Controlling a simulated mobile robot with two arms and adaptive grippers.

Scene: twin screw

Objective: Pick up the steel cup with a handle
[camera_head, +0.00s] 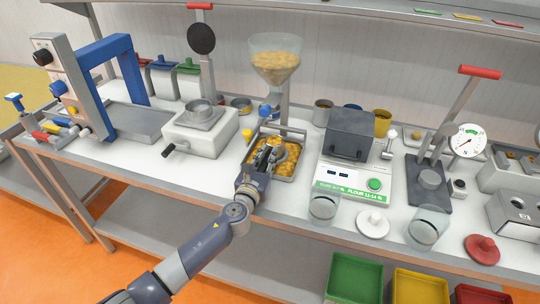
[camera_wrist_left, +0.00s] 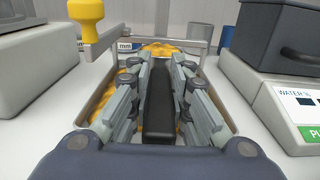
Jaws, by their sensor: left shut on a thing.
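My left gripper (camera_head: 268,157) is over a metal tray (camera_head: 284,180) of yellow pieces. In the left wrist view its fingers (camera_wrist_left: 160,85) are shut on a long dark handle (camera_wrist_left: 158,115), which lies between them and points away from the wrist. The handle looks like that of the steel cup, but the cup's body is hidden behind the fingers and among the yellow pieces. I cannot tell whether the cup touches the tray. My right gripper does not show.
A hopper (camera_head: 275,60) stands behind the tray. A white machine (camera_head: 199,132) is on the left, a scale with a dark box (camera_head: 350,135) on the right. A shelf runs above.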

